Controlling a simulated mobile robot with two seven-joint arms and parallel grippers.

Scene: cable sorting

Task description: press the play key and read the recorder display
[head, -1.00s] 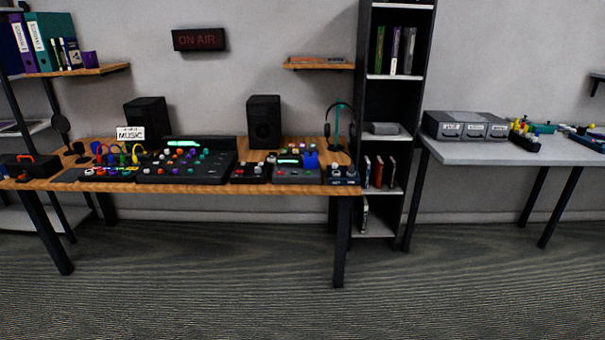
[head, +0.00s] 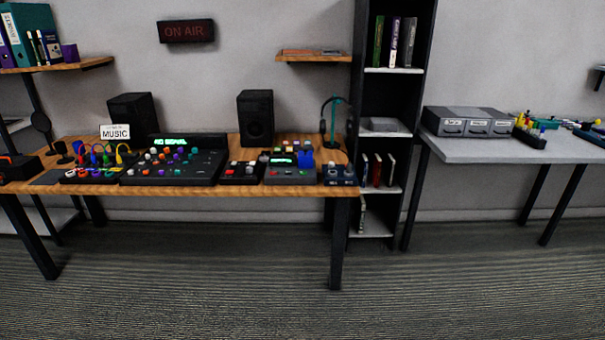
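A grey device with small keys and a lit green display, which looks like the recorder (head: 291,177), sits near the front right of the wooden desk (head: 230,189). Its display (head: 282,161) is too small to read, and I cannot tell which key is play. A blue item (head: 305,159) stands at its back right. A black box with red and white buttons (head: 241,173) is just left of it. Neither of my grippers is in view.
A mixer (head: 175,170) with a green display, seemingly "NO SIGNAL", fills the desk's middle. Speakers (head: 256,117), a headphone stand (head: 335,118) and a small dark box (head: 340,175) stand around. A tall shelf (head: 388,146) separates the desk from a grey table (head: 480,150). The floor in front is clear.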

